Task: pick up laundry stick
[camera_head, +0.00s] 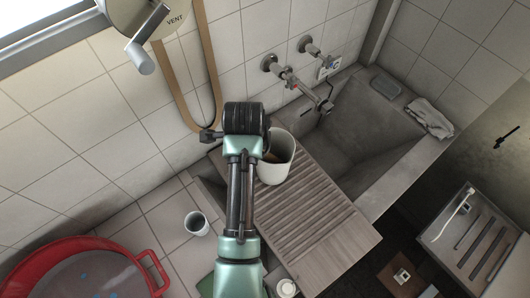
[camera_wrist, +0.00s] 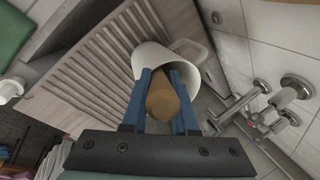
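The laundry stick is a brown wooden rod (camera_wrist: 164,98), seen nearly end-on in the wrist view and standing in a white container with a handle (camera_wrist: 150,57). My gripper (camera_wrist: 163,74) has its two blue fingers on either side of the stick, at the container's mouth. Whether the fingers press on the stick or leave a small gap, I cannot tell. In the head view the white container (camera_head: 278,163) stands at the upper left of the ribbed washboard, and my arm hides much of its left side. The stick's lower part is hidden inside the container.
The ribbed washboard (camera_head: 318,222) adjoins the concrete washtub (camera_head: 365,180). Taps (camera_head: 287,78) stick out from the tiled wall close by. A hose (camera_head: 207,65) hangs behind my gripper. A small cup (camera_head: 197,223) and a red basin (camera_head: 70,245) are at lower left.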

